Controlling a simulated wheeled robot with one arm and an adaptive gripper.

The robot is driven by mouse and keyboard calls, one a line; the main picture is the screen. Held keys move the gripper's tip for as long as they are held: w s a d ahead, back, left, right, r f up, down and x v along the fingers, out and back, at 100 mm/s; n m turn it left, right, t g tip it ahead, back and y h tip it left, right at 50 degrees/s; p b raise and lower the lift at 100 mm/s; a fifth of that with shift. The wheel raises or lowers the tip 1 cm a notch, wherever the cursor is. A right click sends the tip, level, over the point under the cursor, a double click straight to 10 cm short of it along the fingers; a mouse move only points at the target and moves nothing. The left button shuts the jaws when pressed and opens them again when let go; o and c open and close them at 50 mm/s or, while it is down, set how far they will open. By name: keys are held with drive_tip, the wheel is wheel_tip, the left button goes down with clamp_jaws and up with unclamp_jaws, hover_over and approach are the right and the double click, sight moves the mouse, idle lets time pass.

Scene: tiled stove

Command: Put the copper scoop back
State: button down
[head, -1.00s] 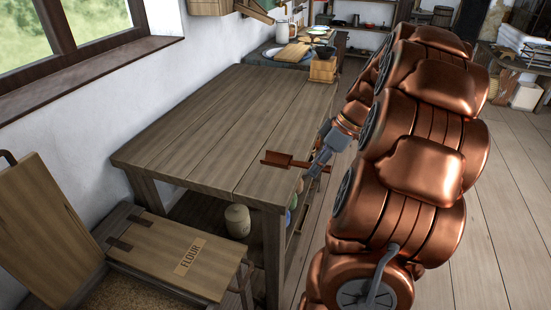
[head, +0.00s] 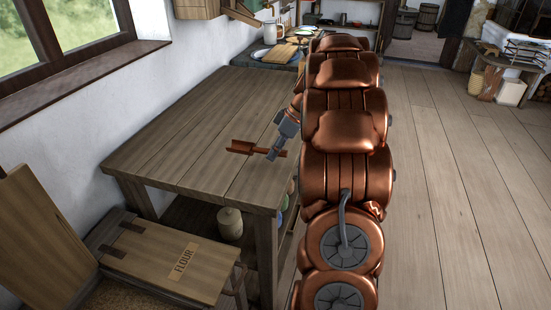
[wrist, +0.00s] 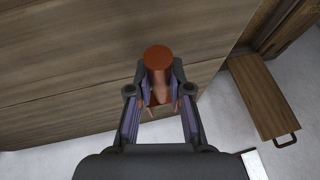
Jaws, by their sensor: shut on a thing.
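The copper scoop (head: 240,147) shows in the head view over the right part of the wooden table (head: 190,125), its trough to the left and its handle to the right. My gripper (head: 275,153) is shut on the handle. In the wrist view the scoop (wrist: 158,58) shows end-on as a round copper face between the fingers of my gripper (wrist: 160,92). I cannot tell whether the scoop touches the tabletop or hangs just above it. A flour bin (head: 180,262) with a lid marked FLOUR stands in front of the table.
A second bin lid (head: 40,225) stands raised at the left, with grain-like contents below it. A lidded pot (head: 230,222) sits under the table. A counter with dishes and a mug (head: 270,30) is at the back. The tabletop's left part is clear.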

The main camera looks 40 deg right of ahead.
sight(270, 171)
wheel_tip(270, 171, down, 3)
drive_tip(key=shift+r, duration=0.1)
drive_tip(key=shift+f+b, duration=0.6)
drive_tip(key=shift+f, duration=0.05)
drive_tip(key=c, duration=1.1)
unclamp_jaws()
drive_tip(key=shift+r, duration=0.1)
drive_tip(key=shift+s+d+r+p, duration=0.1)
drive_tip(key=shift+r+p, duration=0.7)
drive_tip(key=shift+p, duration=0.2)
drive_tip(key=b+v, duration=0.1)
drive_tip(key=v, duration=1)
drive_tip(key=shift+s+d+r+b, duration=0.15)
drive_tip(key=shift+b, duration=0.15)
